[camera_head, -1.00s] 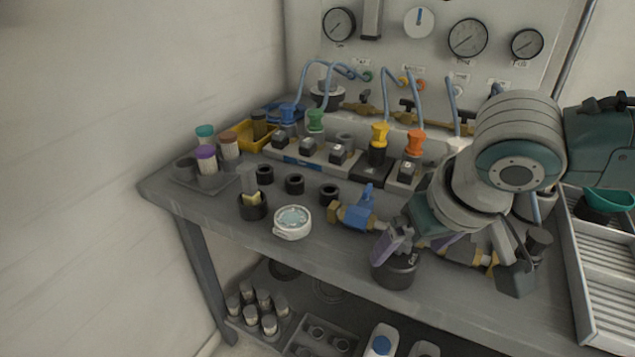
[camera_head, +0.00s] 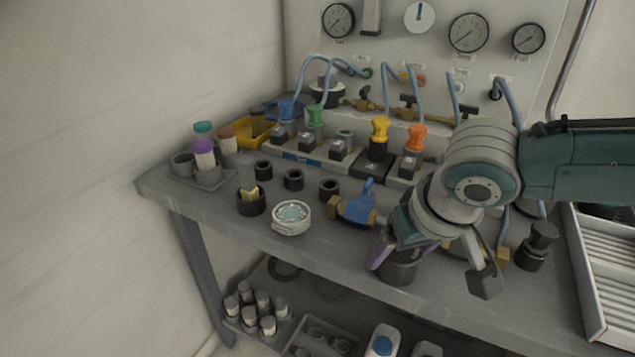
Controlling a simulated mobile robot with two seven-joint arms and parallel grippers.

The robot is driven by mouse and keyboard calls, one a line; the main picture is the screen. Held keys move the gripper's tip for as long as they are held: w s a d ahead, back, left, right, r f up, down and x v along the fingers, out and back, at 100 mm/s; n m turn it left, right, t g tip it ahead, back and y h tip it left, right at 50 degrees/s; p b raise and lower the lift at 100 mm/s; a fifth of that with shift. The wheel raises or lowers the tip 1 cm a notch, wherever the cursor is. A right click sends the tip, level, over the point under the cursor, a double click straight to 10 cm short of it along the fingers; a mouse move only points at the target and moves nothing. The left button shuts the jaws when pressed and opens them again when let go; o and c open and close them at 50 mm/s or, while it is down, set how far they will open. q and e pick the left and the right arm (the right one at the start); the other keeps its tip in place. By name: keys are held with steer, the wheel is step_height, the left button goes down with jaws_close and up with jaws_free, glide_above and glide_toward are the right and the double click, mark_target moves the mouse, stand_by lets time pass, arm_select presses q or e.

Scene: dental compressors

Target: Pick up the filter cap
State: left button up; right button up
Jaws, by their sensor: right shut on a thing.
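The filter cap appears to be the dark round cap (camera_head: 401,273) near the front edge of the grey bench. My right gripper (camera_head: 396,252) reaches down over it from the right and is shut on it. My left gripper is not in view.
A blue-handled brass valve (camera_head: 358,205) lies just left of my gripper. A white round gauge (camera_head: 291,218) and a dark cup (camera_head: 251,203) stand further left. A black knob-like part (camera_head: 538,245) and a ribbed tray (camera_head: 604,270) are on the right.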

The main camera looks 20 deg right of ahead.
steer(key=c, duration=0.7)
steer(key=shift+r, duration=0.1)
